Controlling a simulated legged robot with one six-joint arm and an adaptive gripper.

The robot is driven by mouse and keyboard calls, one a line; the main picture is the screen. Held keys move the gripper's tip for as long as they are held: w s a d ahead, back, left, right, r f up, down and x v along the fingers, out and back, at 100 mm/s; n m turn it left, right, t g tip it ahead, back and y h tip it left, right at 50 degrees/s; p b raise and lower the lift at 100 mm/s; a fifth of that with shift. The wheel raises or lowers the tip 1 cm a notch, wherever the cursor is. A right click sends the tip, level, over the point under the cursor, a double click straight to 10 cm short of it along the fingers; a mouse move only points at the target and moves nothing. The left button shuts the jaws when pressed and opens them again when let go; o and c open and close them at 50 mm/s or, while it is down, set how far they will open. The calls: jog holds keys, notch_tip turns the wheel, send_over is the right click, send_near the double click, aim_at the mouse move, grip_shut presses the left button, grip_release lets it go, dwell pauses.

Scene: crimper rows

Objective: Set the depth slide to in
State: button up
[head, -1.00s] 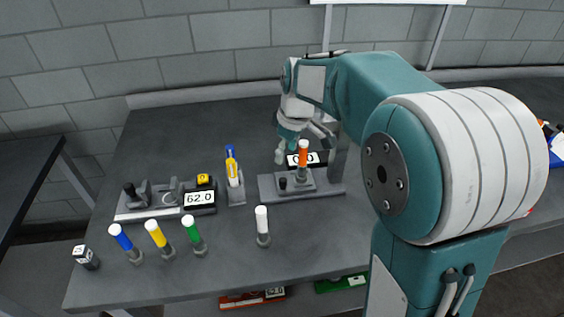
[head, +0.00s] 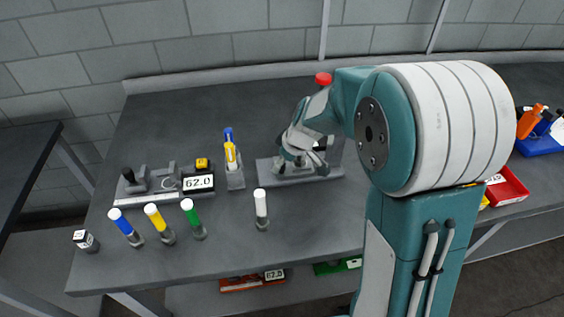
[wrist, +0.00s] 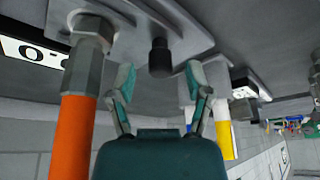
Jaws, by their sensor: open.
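The grey fixture (head: 330,173) stands at the back middle of the bench in the head view, largely covered by my arm. In the wrist view its plate (wrist: 120,25) carries a short black knob (wrist: 160,57), which appears to be the depth slide's knob. My gripper (wrist: 160,80) is open, with one teal fingertip on each side of the knob's lower end in the picture; contact cannot be told. In the head view my gripper (head: 296,160) is low over the fixture and the knob is hidden. An orange handle (wrist: 72,135) stands close beside the left finger.
A display (wrist: 35,50) reading 0.0 sits by the fixture. A second fixture with a 62.0 display (head: 198,182) is at left. A blue-and-yellow tool (head: 230,155) stands between them. White (head: 261,207), green (head: 191,215), yellow (head: 157,222) and blue (head: 124,226) handles stand in front.

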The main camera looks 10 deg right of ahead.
aim_at(293, 168)
jog(key=shift+w+a+f, duration=0.1)
jog(key=shift+f, duration=0.15)
grip_shut()
jog(key=shift+d, duration=2.15)
